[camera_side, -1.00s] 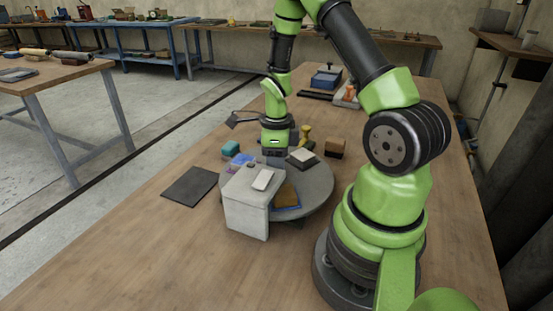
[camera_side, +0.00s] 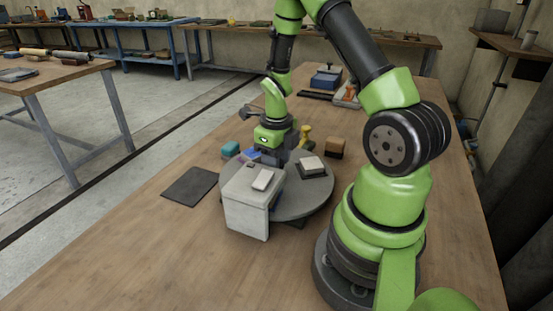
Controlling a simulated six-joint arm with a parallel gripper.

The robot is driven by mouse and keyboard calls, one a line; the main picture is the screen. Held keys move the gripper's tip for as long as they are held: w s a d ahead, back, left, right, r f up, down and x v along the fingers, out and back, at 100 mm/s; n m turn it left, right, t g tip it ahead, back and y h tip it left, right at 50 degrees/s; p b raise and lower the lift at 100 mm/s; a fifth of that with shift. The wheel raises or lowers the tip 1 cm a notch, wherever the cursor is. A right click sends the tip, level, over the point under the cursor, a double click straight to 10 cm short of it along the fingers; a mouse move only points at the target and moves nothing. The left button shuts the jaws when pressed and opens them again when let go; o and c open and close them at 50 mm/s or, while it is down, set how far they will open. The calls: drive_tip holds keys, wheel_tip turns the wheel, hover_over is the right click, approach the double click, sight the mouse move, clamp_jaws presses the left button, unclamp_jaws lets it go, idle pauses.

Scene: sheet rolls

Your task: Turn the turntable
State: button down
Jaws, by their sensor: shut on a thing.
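The grey round turntable (camera_side: 300,205) lies on the wooden bench, its front left hidden behind a white box. My gripper (camera_side: 268,162) points down over the turntable's middle and is shut there. Its fingertips and the part they grip are largely hidden, but the turntable has turned together with the wrist. A dark block with a pale top (camera_side: 312,166) sits on the turntable's right side. A blue piece (camera_side: 250,155) shows at its left rear. A small blue edge shows beside the white box.
The white box (camera_side: 245,205) stands close at the turntable's front left. The bench front is clear.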

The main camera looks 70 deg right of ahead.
drive_tip(key=shift+m, duration=0.7)
drive_tip(key=c, duration=0.7)
unclamp_jaws()
drive_tip(key=shift+r, duration=0.1)
wheel_tip(320, 180, up, 10)
